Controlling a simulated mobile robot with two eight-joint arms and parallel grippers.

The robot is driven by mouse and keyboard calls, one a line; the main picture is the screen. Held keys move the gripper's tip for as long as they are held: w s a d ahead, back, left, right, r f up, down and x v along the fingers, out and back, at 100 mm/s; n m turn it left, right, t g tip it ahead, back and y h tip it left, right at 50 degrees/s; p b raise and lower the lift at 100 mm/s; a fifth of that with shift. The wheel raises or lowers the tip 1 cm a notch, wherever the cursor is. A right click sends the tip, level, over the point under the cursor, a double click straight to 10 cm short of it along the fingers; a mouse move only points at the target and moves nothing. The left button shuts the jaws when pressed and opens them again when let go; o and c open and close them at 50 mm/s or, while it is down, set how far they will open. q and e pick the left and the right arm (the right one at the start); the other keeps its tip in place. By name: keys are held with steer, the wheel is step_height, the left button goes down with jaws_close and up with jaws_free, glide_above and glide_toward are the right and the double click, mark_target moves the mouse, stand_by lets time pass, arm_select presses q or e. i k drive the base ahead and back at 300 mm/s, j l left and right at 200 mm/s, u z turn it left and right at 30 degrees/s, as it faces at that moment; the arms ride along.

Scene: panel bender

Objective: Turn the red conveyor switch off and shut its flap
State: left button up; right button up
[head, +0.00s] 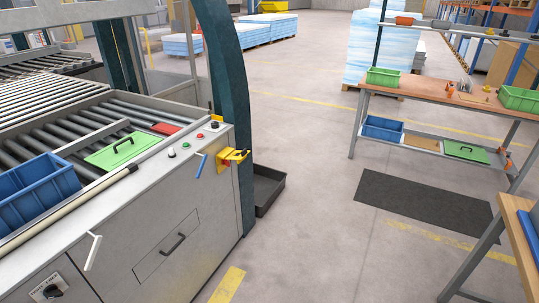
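A yellow switch box (235,156) sits on the front right corner of the grey machine. A small red part, which looks like the switch (226,162), shows at its lower left. A yellow piece that looks like its flap (243,155) sticks out to the right, so the red part is not covered. The switch is too small to tell its setting. Neither of my grippers is in view, and nothing touches the switch box.
The machine's front panel (150,225) has a white lever (93,252), a blue-and-white lever (198,166) and a black knob (52,291). A blue crate (35,195) stands on top. A dark tray (268,188) lies on the floor beyond the corner. The floor (310,240) to the right is clear.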

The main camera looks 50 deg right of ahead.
mark_target(227, 162)
steer(key=z, duration=1.45)
steer(key=i+l+z, duration=0.1)
steer(key=i+l, duration=0.15)
steer(key=i, duration=0.15)
steer(key=i+l+z, duration=0.1)
steer(key=i, duration=0.35)
steer(key=i+l+z, duration=0.1)
steer(key=i+l, duration=0.15)
steer(key=i, duration=0.2)
steer(key=i+l+z, duration=0.1)
steer(key=i, duration=0.3)
